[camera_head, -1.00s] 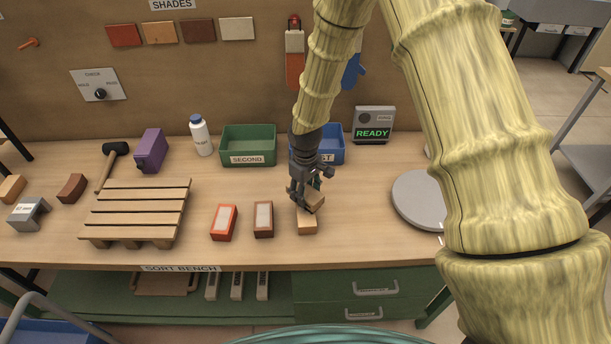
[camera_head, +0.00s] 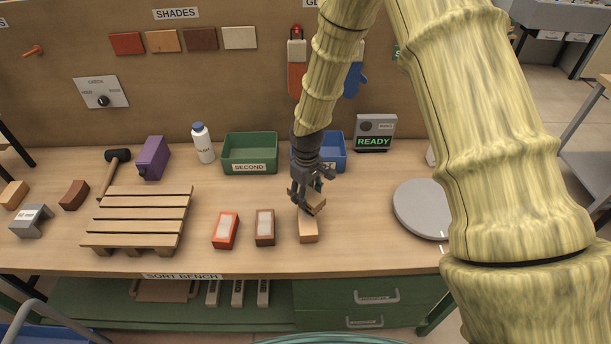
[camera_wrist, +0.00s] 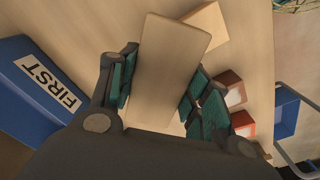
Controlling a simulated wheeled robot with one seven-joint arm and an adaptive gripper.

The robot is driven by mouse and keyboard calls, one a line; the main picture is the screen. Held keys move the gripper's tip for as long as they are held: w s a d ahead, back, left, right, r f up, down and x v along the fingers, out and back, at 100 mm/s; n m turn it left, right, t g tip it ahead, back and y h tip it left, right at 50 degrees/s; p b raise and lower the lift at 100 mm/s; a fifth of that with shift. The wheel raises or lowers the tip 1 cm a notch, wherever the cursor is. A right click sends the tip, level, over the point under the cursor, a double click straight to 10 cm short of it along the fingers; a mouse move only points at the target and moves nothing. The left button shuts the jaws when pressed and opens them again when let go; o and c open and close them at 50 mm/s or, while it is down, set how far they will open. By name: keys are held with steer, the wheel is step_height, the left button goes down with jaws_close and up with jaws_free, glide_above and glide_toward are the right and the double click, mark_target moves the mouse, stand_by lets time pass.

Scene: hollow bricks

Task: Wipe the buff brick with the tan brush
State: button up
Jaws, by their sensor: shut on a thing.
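The buff brick (camera_head: 308,230) lies on the bench near the front edge, right of the brown brick. My gripper (camera_head: 307,198) is just above and behind it, pointing down. It is shut on a tan block, which I take to be the tan brush (camera_head: 316,203). In the wrist view the brush (camera_wrist: 165,65) is a plain tan slab between the two green-padded fingers (camera_wrist: 163,90). Part of the buff brick (camera_wrist: 208,25) shows beyond it. The brush's underside is hidden, and I cannot tell whether it touches the brick.
An orange-red brick (camera_head: 226,230) and a brown brick (camera_head: 264,227) stand to the left, then a slatted wooden rack (camera_head: 140,215). Green (camera_head: 249,153) and blue (camera_head: 334,152) bins stand behind. A round grey plate (camera_head: 420,208) is right. Bench between brick and plate is clear.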

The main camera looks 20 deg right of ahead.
step_height(320, 180, up, 2)
steer(key=shift+s+r+p, duration=0.1)
steer(key=shift+s+p, duration=0.05)
steer(key=shift+p, duration=0.3)
steer(key=shift+r+p, duration=0.75)
steer(key=shift+r, duration=0.2)
steer(key=shift+r+p, duration=0.5)
steer(key=shift+r, duration=0.5)
steer(key=shift+f, duration=0.15)
